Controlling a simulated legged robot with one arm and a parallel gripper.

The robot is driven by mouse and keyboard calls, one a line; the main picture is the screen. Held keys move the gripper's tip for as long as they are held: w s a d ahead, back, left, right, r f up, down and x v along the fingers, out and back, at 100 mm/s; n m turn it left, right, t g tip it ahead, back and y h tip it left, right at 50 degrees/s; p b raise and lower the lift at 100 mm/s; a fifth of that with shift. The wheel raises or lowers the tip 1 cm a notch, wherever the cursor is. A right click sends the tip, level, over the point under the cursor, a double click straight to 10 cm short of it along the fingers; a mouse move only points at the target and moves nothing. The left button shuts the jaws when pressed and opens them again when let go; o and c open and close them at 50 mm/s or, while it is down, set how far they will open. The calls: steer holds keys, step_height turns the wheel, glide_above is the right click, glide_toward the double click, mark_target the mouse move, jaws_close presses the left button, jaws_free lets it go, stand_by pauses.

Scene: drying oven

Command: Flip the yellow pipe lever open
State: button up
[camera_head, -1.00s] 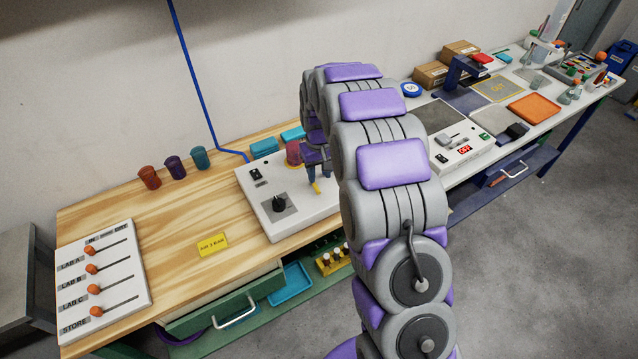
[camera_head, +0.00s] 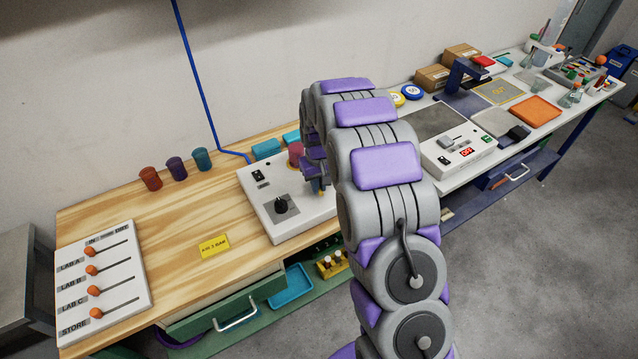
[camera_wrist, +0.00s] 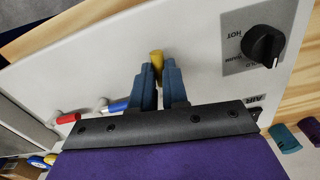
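The yellow lever (camera_wrist: 157,60) rises from the white panel (camera_wrist: 100,60) in the wrist view, its rounded tip showing at my fingertips. My gripper (camera_wrist: 160,72) has its two blue-grey fingers close together, one on each side of the lever's line, with a narrow gap between them. The lower part of the lever is hidden by the fingers, so I cannot tell whether they press on it. In the head view my gripper (camera_head: 317,182) is over the right part of the panel, partly hidden by my arm, with a little yellow at its tips.
A blue lever (camera_wrist: 115,106) and a red lever (camera_wrist: 68,118) are on the same panel. A black knob (camera_wrist: 262,45) is on its other side. A red round object (camera_head: 296,152) stands close behind my gripper. The wooden bench top (camera_head: 170,225) is mostly clear at left.

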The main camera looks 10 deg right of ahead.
steer(key=shift+a, duration=0.15)
jaws_close()
steer(key=shift+d, duration=0.2)
steer(key=shift+r+p, duration=0.1)
steer(key=shift+p, duration=0.2)
steer(key=shift+n+p, duration=0.35)
steer(key=shift+n, duration=0.05)
steer(key=shift+w+d+n+p, duration=0.1)
steer(key=shift+d+n+p, duration=0.15)
steer(key=shift+n+p, duration=0.25)
